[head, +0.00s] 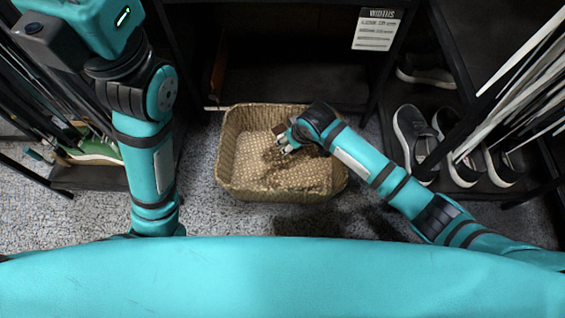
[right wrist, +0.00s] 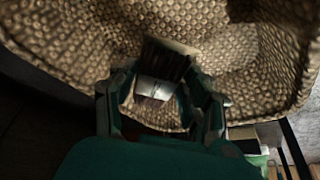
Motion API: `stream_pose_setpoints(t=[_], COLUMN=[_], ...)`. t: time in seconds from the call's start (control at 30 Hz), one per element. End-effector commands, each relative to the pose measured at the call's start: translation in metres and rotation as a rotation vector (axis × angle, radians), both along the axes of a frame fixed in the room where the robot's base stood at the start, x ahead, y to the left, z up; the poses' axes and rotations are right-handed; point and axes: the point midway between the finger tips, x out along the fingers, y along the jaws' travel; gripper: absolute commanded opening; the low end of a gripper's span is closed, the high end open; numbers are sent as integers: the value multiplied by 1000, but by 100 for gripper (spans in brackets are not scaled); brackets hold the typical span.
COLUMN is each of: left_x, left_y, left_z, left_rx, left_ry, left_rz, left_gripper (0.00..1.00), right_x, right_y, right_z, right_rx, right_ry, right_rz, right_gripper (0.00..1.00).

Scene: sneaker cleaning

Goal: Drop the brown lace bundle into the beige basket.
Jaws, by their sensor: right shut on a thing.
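The beige basket (head: 232,150) is a woven, open-topped basket on the floor in the middle of the head view. My right gripper (head: 284,142) reaches in from the right and is over the basket's opening. In the right wrist view my right gripper (right wrist: 160,92) is shut on the brown lace bundle (right wrist: 152,98), dark brown strands with a pale band around them. The basket's woven wall (right wrist: 85,40) fills the background there. The bundle's height above the basket floor is hard to tell. My left arm hangs at the left, with its gripper out of sight.
A dark shelf stands behind the basket, with a printed sign (head: 377,29) on it. Dark sneakers (head: 410,137) sit on a rack at the right. Grey carpet is clear beside the basket.

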Motion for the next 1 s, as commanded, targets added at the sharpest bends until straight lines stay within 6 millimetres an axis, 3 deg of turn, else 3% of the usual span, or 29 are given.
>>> stream_pose_setpoints(t=[0.2, 0.23, 0.43, 0.77, 1.0], left_x=[0, 0, 0, 0, 0], left_y=[0, 0, 0, 0, 0], left_z=[1, 1, 0, 0, 0], left_rx=[0, 0, 0, -1, -1], left_ry=[0, 0, 0, -1, 0], left_rz=[0, 0, 0, 0, 0], left_gripper=[40, 40, 40, 40, 40], right_x=[0, 0, 0, -1, -12], right_y=[0, 0, 0, -1, -9], right_z=[1, 1, 0, 4, 40], right_rx=[0, 0, 0, 0, 1], right_ry=[0, 0, 0, 0, -3], right_rz=[0, 0, 0, 0, 1], right_gripper=[26, 50, 75, 75, 75])
